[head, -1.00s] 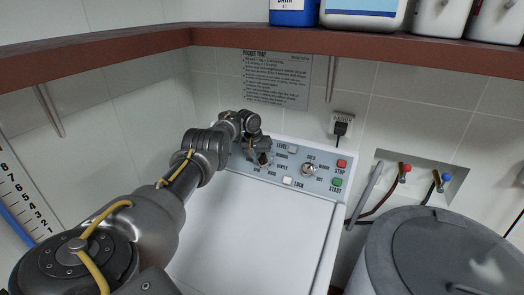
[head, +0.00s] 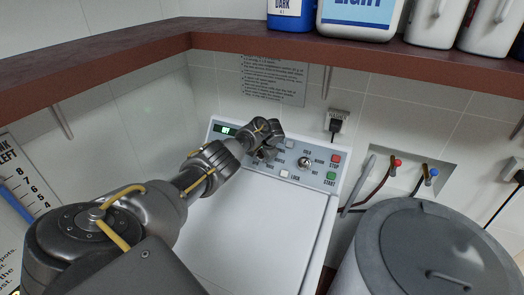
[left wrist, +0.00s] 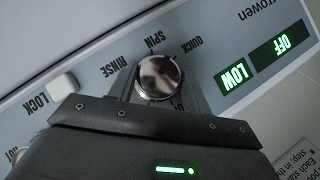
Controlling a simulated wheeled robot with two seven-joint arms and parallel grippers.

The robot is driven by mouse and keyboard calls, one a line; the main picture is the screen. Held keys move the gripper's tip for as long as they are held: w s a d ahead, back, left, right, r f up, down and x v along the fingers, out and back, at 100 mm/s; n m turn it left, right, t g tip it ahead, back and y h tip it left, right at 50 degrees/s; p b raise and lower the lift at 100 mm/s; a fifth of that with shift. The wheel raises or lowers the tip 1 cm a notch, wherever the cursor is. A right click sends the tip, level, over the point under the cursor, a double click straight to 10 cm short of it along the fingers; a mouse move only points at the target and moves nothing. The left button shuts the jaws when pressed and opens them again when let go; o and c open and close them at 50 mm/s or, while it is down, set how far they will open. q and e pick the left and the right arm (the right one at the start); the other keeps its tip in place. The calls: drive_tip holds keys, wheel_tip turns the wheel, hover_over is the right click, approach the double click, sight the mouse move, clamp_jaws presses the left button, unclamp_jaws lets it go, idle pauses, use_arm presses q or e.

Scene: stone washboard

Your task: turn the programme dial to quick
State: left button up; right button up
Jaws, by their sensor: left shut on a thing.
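The silver programme dial (left wrist: 158,78) sits on the washer's grey control panel (left wrist: 90,65). In the left wrist view, the words quick (left wrist: 190,46), spin (left wrist: 153,39) and rinse (left wrist: 117,67) stand around it. My left gripper (left wrist: 160,88) is shut on the dial, one finger on each side. In the head view my left gripper (head: 264,156) is at the panel and hides the dial and nearby labels. The panel's displays read OFF (left wrist: 283,47) and LOW (left wrist: 234,76). My right gripper is out of view.
The white lid (head: 255,225) lies below the panel. A lock button (left wrist: 63,84), a second knob (head: 304,163), a red stop button (head: 336,158) and a green start button (head: 331,177) are nearby. A brown shelf (head: 300,40) hangs above. A grey bin (head: 400,235) stands at right.

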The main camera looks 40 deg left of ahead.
use_arm(q)
drive_tip(key=shift+w+d+m+t+y, duration=0.15)
drive_tip(key=shift+m+t+y, duration=0.15)
drive_tip(key=shift+m+y, duration=0.8)
drive_tip(key=o, duration=0.7)
drive_tip(key=shift+o, duration=1.4)
drive_tip(key=shift+f, duration=0.1)
drive_tip(key=v, duration=1)
drive_tip(key=shift+r, duration=0.35)
drive_tip(key=shift+d+m, duration=0.1)
drive_tip(key=shift+m, duration=0.2)
